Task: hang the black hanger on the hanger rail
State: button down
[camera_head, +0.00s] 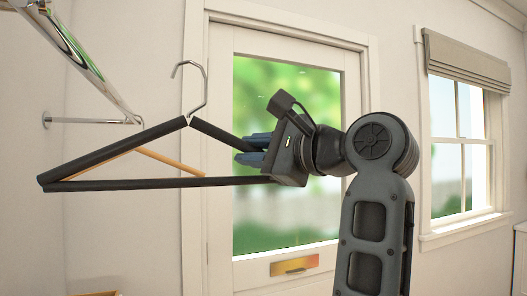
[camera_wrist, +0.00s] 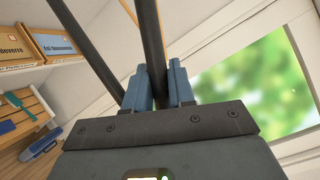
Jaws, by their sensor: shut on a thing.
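The black hanger (camera_head: 113,150) is in the head view, upright, with its silver hook pointing up. My gripper (camera_head: 250,150) is shut on its right end, where the sloping arm meets the bottom bar. In the wrist view, one black bar of the hanger (camera_wrist: 152,45) runs between the blue fingers of my gripper (camera_wrist: 160,88), and another passes to the left. The chrome hanger rail (camera_head: 85,62) runs from the top left down towards the wall. The hanger's hook is to the right of the rail in the picture, apart from it.
A wooden hanger (camera_head: 165,160) shows behind the black one; its hook is not clear. A wall bracket (camera_head: 75,121) meets the rail's far end. A glazed door (camera_head: 290,240) and a window (camera_head: 460,150) stand behind. The wrist view shows boxes (camera_wrist: 55,40) on a shelf.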

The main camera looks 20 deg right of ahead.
jog(key=shift+w+a, duration=0.2)
jog(key=shift+a, duration=5.85)
jog(key=shift+f+b, duration=0.75)
jog(key=shift+f, duration=0.65)
jog(key=c, duration=0.9)
grip_release()
jog(key=shift+o, duration=0.2)
